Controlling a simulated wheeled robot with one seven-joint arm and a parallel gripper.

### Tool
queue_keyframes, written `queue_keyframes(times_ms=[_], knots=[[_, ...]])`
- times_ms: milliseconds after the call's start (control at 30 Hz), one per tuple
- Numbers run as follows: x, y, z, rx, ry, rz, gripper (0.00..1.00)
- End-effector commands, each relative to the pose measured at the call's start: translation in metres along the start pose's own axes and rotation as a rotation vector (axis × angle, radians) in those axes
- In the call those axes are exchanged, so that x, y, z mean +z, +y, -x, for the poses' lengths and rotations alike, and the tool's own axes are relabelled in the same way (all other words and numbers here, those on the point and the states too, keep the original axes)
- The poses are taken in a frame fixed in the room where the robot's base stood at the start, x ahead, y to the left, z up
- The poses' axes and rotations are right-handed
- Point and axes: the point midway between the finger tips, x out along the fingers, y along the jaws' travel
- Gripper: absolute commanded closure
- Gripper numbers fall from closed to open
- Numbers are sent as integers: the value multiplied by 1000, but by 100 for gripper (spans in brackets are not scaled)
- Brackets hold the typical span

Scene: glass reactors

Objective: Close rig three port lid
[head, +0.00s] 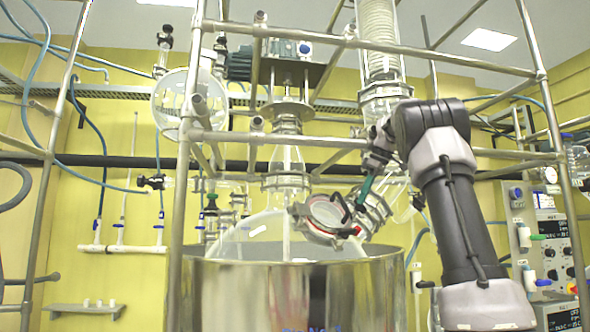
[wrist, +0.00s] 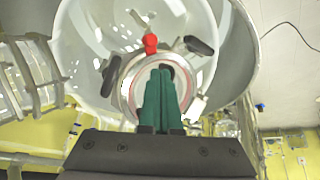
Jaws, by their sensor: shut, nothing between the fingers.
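The port (head: 322,237) sits on the shoulder of the large round glass vessel (head: 255,240). A round glass disc with a pale rim, which looks like the lid (head: 325,210), shows tilted there, with dark clamp levers and red parts around it. I cannot tell whether it is seated. My gripper (head: 362,196) reaches in from the right, its green fingers close beside the port. In the wrist view, the shut green fingers (wrist: 162,80) lie in front of the ringed port (wrist: 128,88) and hide much of it. A red knob (wrist: 150,44) shows beyond the fingertips. I cannot tell whether they touch anything.
A shiny metal bath (head: 280,295) surrounds the vessel's lower part. Metal frame bars (head: 375,40) cross in front and above. A glass column (head: 383,75) stands behind my wrist. Control boxes (head: 548,245) are at the right.

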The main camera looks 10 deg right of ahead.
Motion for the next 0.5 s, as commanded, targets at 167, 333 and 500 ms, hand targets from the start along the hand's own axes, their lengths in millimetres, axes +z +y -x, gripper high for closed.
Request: queue_keyframes(times_ms=[167, 333, 500], knots=[[0, 0, 1, 0, 0, 0, 100], [0, 1, 17, 2, 0, 0, 100], [16, -2, 40, 2, 0, -5, 100]])
